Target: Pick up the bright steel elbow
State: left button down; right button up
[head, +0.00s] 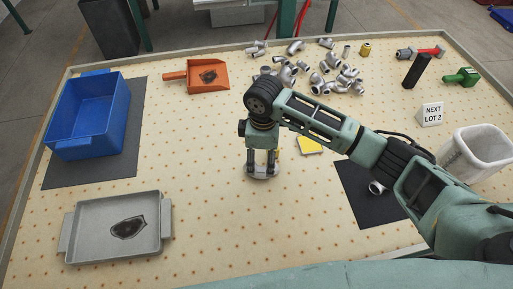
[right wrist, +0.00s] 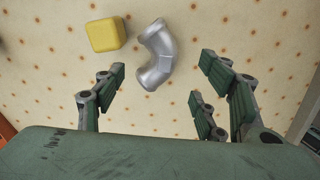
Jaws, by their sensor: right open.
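A bright steel elbow (right wrist: 157,56) lies on the dotted table top in the right wrist view, just beyond the fingertips and roughly centred between them. In the head view the elbow (head: 263,174) shows in part under my right gripper (head: 262,168), whose fingers hide some of it. My right gripper points down at the table, with its fingers (right wrist: 164,85) spread wide and nothing between them. I cannot tell the exact height of the fingertips above the table. My left gripper is not in view.
A yellow block (head: 310,145) lies close beside the elbow. A pipe fitting (head: 376,188) sits on a dark mat (head: 357,208) under my right arm. Several fittings (head: 337,80) are heaped at the back. A blue bin (head: 85,125) and grey tray (head: 85,218) stand left; a white bin (head: 470,160) stands right.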

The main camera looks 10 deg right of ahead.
aim_at(261, 166)
notch_tip(261, 166, down, 3)
jog(key=shift+s+f+p, duration=0.1)
jog(key=shift+p, duration=0.4)
jog(key=f, duration=0.2)
jog(key=shift+w+f+p, duration=0.25)
jog(key=shift+f+p, duration=0.1)
jog(key=shift+p, duration=0.05)
jog(key=shift+f, duration=0.75)
jog(key=c, duration=1.5)
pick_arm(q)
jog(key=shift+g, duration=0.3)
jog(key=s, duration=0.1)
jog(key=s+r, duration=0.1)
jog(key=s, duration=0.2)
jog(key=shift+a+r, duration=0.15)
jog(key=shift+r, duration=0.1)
pick_arm(e)
grip_shut()
jog(key=shift+w, duration=0.1)
